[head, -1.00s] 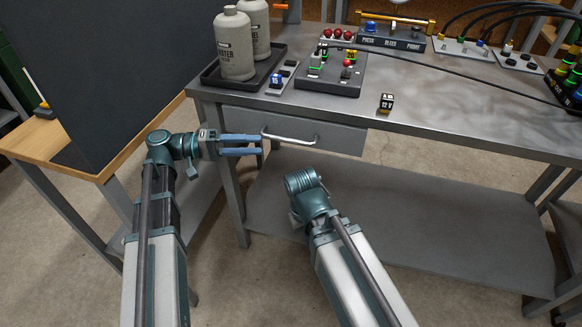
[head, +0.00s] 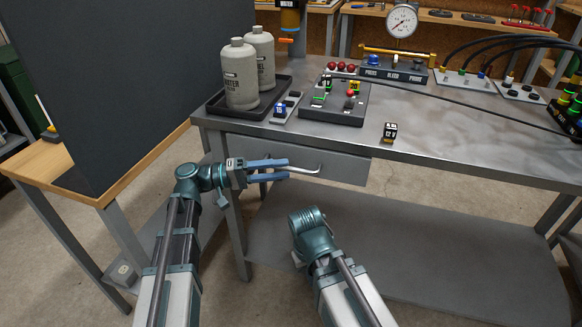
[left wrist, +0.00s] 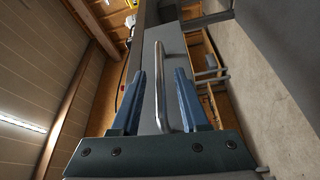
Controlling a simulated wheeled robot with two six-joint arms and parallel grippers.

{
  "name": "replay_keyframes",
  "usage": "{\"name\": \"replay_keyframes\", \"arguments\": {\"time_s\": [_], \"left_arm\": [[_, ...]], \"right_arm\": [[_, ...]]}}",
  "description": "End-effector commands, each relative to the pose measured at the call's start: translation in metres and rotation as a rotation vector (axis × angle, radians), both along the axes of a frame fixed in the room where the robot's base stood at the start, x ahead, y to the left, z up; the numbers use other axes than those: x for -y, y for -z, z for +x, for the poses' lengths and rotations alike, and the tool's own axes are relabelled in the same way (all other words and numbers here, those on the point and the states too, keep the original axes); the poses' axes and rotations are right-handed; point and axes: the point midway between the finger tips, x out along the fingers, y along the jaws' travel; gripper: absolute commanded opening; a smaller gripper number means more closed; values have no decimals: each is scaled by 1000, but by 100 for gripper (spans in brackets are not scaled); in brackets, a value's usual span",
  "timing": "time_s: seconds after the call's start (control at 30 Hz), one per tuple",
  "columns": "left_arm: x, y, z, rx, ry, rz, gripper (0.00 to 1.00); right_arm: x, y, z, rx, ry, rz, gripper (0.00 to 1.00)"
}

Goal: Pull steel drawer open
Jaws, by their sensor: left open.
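The steel drawer (head: 343,168) sits under the left part of the workbench top, and its front looks flush and shut. Its bar handle (head: 308,170) also shows in the left wrist view (left wrist: 160,85). My left gripper (head: 286,169) is open at the handle. In the left wrist view its two blue fingers (left wrist: 158,88) stand on either side of the bar, with gaps between them and it. In the head view the fingers hide the handle's left part. My right arm's wrist shows below the drawer, but its fingers are not visible.
On the bench (head: 455,155) stand a black tray (head: 216,105) with two grey bottles (head: 241,75), a control box (head: 335,112) and a small 12 V block (head: 390,132). A dark upright panel (head: 100,90) stands at the left. Below the bench is a lower shelf (head: 430,235).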

Motion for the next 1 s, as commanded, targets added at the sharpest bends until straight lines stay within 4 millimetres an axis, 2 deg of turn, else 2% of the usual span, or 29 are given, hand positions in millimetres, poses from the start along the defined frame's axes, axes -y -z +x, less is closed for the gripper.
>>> {"name": "replay_keyframes", "arguments": {"time_s": [0.1, 0.23, 0.63, 0.9, 1.0], "left_arm": [[17, -2, 1, 0, 2, 0, 45], [28, -2, 2, 0, 1, 0, 45], [34, -2, 2, 0, 0, 0, 45], [34, -2, 2, 0, 0, 0, 0], [34, -2, 2, 0, 0, 1, 0]], "right_arm": [[0, -2, 0, 0, 0, 0, 0], [0, -2, 0, 0, 0, 1, 0], [0, -2, 0, 0, 0, 1, 0], [0, -2, 0, 0, 0, 1, 0], [0, -2, 0, 0, 0, 1, 0]]}}
